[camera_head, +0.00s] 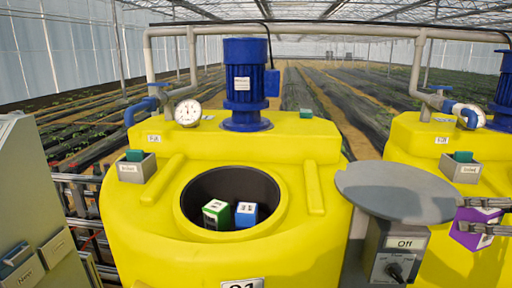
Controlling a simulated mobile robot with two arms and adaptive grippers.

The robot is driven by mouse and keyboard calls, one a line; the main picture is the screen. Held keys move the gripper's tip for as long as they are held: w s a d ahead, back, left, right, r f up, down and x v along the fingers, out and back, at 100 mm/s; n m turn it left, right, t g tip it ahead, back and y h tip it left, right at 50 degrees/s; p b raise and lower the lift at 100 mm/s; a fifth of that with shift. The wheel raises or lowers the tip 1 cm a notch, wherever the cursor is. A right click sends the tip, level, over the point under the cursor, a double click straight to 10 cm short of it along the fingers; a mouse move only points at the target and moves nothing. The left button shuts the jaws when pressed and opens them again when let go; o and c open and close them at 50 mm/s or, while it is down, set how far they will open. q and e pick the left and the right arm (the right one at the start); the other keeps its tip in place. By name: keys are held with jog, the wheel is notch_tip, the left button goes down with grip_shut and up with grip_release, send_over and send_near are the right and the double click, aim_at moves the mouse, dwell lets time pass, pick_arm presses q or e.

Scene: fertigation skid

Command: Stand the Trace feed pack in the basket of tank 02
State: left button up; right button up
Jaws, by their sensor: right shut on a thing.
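My right gripper (468,215) reaches in from the right edge, its two grey fingers shut on a purple and white pack (466,239). No name on this pack can be read. The pack is held in front of the right yellow tank (430,160), which is cut off by the frame edge. The middle yellow tank (140,215) has a cut-off plate (242,284) that seems to read 01. Its round hatch is open, with a green and white pack (216,214) and a blue and white pack (246,214) inside. My left gripper is not in view.
A grey round lid (395,190) sits out at the right of the open hatch, above a switch box (398,255) marked Off. A blue motor (245,85) and a gauge (188,112) stand behind the hatch. A grey cabinet (25,180) stands at left.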

jog(key=s+a+f+n+g+y, duration=0.25)
jog(key=s+a+f, duration=0.3)
jog(key=a, duration=0.45)
jog(key=s+a+f+n+g+y, duration=0.1)
jog(key=s+a+f+n+y, duration=0.2)
jog(key=a+f, duration=0.5)
jog(key=s+a+f+n+g+y, duration=0.1)
jog(key=s+a+f+n, duration=0.35)
jog(key=a, duration=0.85)
jog(key=f+b, duration=0.2)
jog(key=f+m+b, duration=0.1)
jog(key=b, duration=0.2)
jog(key=s+f+m+b, duration=0.1)
jog(key=f+b, duration=0.1)
jog(key=shift+d+f, duration=0.35)
